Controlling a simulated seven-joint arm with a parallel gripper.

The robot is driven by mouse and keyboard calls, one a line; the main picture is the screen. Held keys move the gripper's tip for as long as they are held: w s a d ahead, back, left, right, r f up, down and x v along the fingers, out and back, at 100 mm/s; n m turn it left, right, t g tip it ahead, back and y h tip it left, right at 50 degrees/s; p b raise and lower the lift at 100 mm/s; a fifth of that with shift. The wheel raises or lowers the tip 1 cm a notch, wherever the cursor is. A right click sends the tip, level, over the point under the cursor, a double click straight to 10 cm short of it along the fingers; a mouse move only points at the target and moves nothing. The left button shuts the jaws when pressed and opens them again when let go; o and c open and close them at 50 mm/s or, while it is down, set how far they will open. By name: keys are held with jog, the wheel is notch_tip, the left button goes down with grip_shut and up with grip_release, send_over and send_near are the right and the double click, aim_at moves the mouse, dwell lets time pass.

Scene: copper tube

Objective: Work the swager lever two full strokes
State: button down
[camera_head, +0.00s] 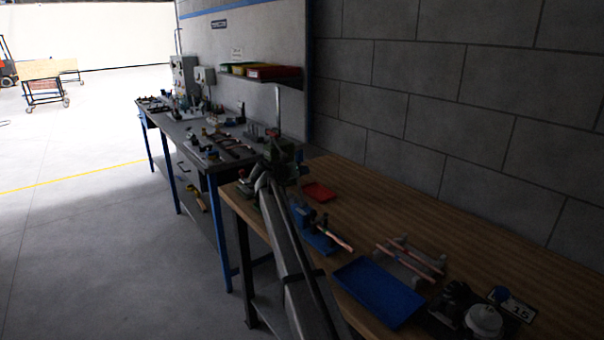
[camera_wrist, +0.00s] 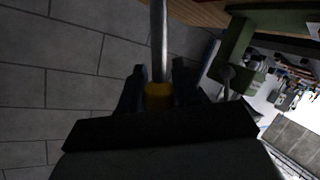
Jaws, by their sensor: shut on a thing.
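The swager lever is a bare metal rod (camera_wrist: 158,35) with an orange-yellow grip section (camera_wrist: 158,92) in the wrist view. My gripper (camera_wrist: 158,84) is shut on it, with one dark finger on each side of the orange part. In the head view a thin grey rod (camera_head: 277,105) stands nearly upright above the dark green swager (camera_head: 284,155) at the far end of the wooden bench. My arm reaches up to it and hides part of it. A green body also shows at the upper right of the wrist view (camera_wrist: 235,45).
On the wooden bench (camera_head: 440,225) lie a red tray (camera_head: 318,192), a blue fixture (camera_head: 318,238) with a copper tube (camera_head: 338,239), a grey rack (camera_head: 400,268) with copper tubes and a blue tray (camera_head: 378,292). A block wall (camera_head: 450,90) bounds the right. A cluttered second bench (camera_head: 180,125) stands beyond.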

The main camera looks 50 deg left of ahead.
jog(key=shift+a+f, duration=0.25)
jog(key=shift+a, duration=0.15)
jog(key=shift+s, duration=0.1)
jog(key=c, duration=0.8)
grip_release()
jog(key=v, duration=1.3)
jog(key=shift+s+d+r, duration=0.1)
jog(key=shift+s+d, duration=0.1)
jog(key=shift+s, duration=0.1)
